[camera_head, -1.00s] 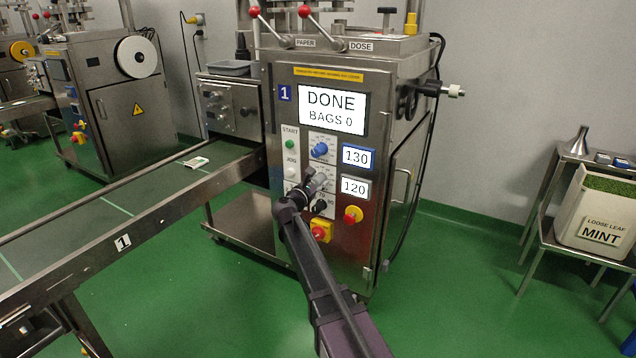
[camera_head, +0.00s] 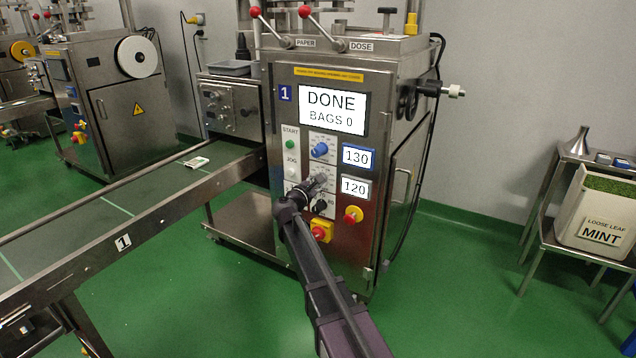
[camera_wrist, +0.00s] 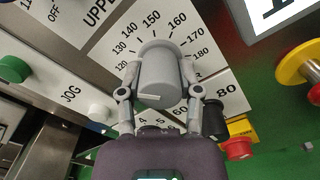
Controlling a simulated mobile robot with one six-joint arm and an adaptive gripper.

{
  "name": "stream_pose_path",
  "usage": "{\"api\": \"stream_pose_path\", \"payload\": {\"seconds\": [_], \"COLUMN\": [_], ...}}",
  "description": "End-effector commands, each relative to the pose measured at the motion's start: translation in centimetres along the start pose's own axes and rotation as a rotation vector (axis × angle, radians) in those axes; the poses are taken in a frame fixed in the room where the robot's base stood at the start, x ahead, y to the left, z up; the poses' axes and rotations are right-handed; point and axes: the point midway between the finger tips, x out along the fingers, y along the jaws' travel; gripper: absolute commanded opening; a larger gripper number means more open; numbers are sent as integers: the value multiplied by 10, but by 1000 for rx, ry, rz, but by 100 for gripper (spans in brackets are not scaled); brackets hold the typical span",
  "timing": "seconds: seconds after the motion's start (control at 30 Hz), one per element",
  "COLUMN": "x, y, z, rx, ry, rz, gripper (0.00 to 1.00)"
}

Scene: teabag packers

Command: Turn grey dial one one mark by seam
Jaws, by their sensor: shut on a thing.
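The grey dial (camera_wrist: 165,75) is large in the wrist view, with a light pointer line low on its face. A printed scale runs around it, with 130 to 180 readable along the top. My gripper (camera_wrist: 160,92) is shut on the dial, one finger on each side. In the head view my gripper (camera_head: 307,190) reaches the grey dial (camera_head: 319,180) on machine 1's front, partly covering it. The white readout (camera_head: 355,188) beside it shows 120.
A blue dial (camera_head: 320,150) sits just above, with a blue-framed readout (camera_head: 358,157) of 130. The main screen (camera_head: 332,110) reads DONE, BAGS 0. A black knob (camera_wrist: 213,118) and a red button (camera_wrist: 237,148) are close to my right finger.

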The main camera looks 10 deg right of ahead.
Motion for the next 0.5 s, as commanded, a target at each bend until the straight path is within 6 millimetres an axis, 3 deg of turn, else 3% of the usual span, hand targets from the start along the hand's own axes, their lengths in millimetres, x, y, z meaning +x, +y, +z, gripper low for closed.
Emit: {"api": "stream_pose_path", "payload": {"seconds": [0.5], "x": [2], "y": [1], "z": [0], "rx": [143], "ry": [-1], "rz": [0], "gripper": [0]}}
